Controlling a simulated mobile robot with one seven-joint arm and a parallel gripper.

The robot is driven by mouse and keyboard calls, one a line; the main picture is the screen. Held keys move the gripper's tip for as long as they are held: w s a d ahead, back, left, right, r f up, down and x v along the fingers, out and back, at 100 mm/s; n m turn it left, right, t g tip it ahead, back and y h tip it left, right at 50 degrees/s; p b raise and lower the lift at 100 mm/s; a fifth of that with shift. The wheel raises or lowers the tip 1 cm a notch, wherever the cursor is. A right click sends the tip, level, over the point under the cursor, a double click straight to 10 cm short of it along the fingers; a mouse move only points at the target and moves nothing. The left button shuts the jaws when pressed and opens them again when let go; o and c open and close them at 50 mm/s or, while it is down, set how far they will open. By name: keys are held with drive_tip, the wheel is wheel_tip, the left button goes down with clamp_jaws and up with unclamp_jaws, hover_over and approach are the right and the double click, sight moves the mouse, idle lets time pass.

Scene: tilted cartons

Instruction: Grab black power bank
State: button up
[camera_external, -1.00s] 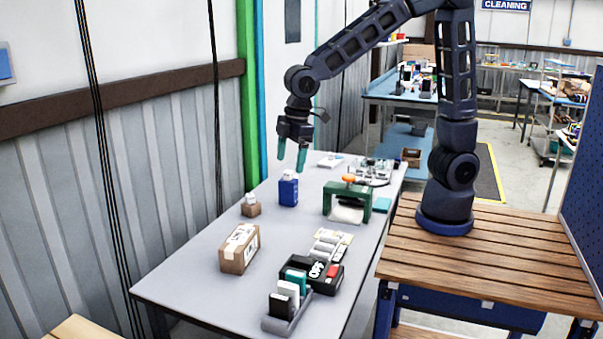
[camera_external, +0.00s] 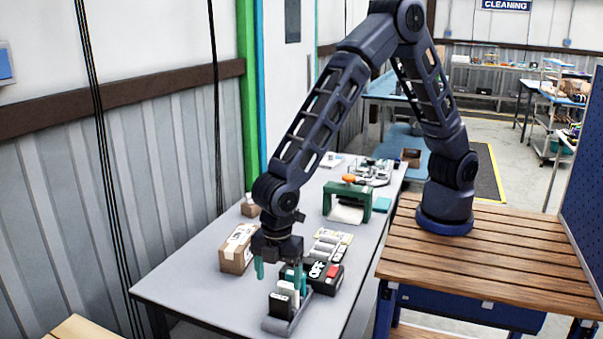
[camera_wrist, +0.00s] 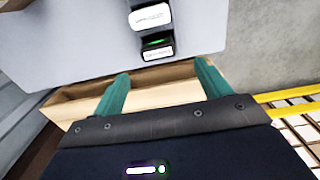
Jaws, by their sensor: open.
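A small black block, which looks like the black power bank (camera_external: 279,306), stands upright at the front of a grey holder (camera_external: 272,325) near the table's front edge. In the wrist view a dark item with a green strip and a white label (camera_wrist: 157,46) lies beyond the fingers; I cannot tell for sure that it is the same block. My gripper (camera_external: 278,277) is open, pointing down over the holder area, with its teal fingers apart. In the wrist view the space between the fingertips (camera_wrist: 162,80) is empty. My gripper and arm partly hide the holder's other items.
A white item (camera_wrist: 150,16) is beside the dark one. A black box with a red part (camera_external: 332,272) lies behind the holder, and a brown carton (camera_external: 238,250) stands left of it. A green frame (camera_external: 347,203) stands farther back. The table's front left is clear.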

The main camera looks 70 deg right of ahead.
sight(279, 297)
drive_tip(key=f, duration=1)
drive_tip(key=shift+w+d+f, duration=0.1)
drive_tip(key=shift+d+f, duration=0.15)
drive_tip(key=c, duration=1.2)
